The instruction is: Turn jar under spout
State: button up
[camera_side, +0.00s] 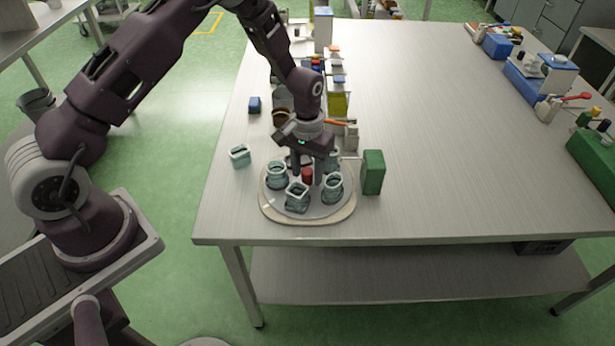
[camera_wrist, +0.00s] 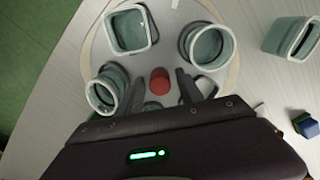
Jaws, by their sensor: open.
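A round turntable (camera_side: 330,214) with a pale rim lies near the front edge of the table. Several open glass jars stand on it, including a front one (camera_side: 297,197), a left one (camera_side: 276,177) and a right one (camera_side: 333,188). A red knob (camera_side: 307,175) is at its centre. My gripper (camera_side: 308,172) points down over the centre and is open. In the wrist view, its fingers are on either side of the red knob (camera_wrist: 159,82), with gaps showing. One jar (camera_wrist: 200,88) is partly hidden by a finger. I cannot make out the spout clearly.
A loose jar (camera_side: 239,155) stands left of the turntable, and a green box (camera_side: 373,172) stands close on its right. A small blue block (camera_side: 254,104) and a yellow-green container (camera_side: 339,103) are behind. The table's middle right is clear.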

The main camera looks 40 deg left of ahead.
jog(key=shift+c, duration=0.4)
grip_shut()
jog(key=n, duration=0.8)
jog(key=shift+n, duration=0.4)
jog(key=n, duration=0.3)
